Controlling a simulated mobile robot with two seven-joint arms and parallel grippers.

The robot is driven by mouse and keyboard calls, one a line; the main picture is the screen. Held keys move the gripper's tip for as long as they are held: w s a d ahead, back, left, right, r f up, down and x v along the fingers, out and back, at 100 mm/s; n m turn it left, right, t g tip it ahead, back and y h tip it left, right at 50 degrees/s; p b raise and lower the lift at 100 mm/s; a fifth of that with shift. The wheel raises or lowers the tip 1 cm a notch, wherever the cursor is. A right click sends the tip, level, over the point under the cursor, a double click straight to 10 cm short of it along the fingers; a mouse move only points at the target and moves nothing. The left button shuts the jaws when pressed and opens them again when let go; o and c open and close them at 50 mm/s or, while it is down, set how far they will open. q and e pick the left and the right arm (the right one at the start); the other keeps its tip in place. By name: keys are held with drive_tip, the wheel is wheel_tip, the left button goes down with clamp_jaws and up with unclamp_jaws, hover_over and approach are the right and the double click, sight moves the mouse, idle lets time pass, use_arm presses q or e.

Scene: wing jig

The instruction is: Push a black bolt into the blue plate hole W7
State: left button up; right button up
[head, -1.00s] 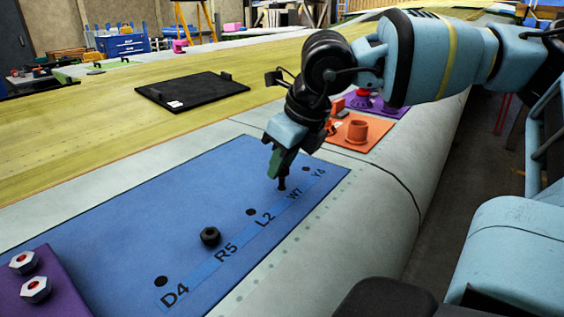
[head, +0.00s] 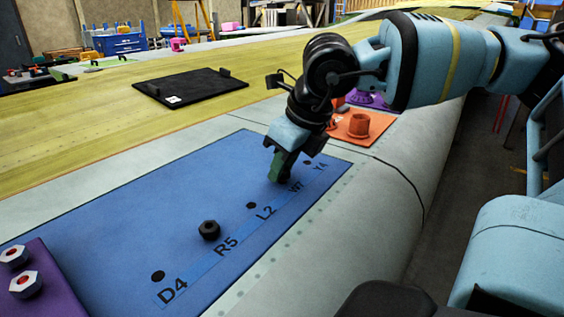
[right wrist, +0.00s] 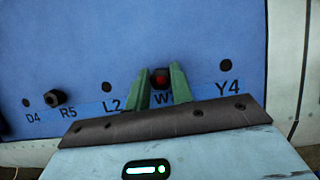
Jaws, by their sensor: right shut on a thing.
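The blue plate (head: 130,215) lies flat with a row of labelled dark holes. My right gripper (head: 278,178) is at the W7 position, its fingertips close to the plate. In the right wrist view its green fingers (right wrist: 160,82) are shut on a black bolt (right wrist: 161,74) with a red centre, just above the W7 label. The bolt covers hole W7, and how deep it sits cannot be told. In the head view the fingers hide the bolt. Another black bolt (head: 209,230) stands at R5. My left gripper is not in view.
Holes D4 (head: 158,276), L2 (head: 251,205) and Y4 (head: 307,162) show open. A purple plate (head: 55,285) with red-centred nuts is at lower left. An orange plate (head: 346,133) with an orange part lies behind my gripper. A black tray (head: 190,88) lies further back.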

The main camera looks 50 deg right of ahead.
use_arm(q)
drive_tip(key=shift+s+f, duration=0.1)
use_arm(e)
drive_tip(key=shift+f, duration=0.1)
drive_tip(key=o, duration=1)
drive_tip(key=shift+o, duration=0.2)
drive_tip(key=shift+v, duration=1.15)
drive_tip(key=v, duration=0.4)
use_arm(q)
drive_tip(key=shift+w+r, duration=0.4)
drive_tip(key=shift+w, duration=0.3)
use_arm(e)
drive_tip(key=shift+v, duration=0.8)
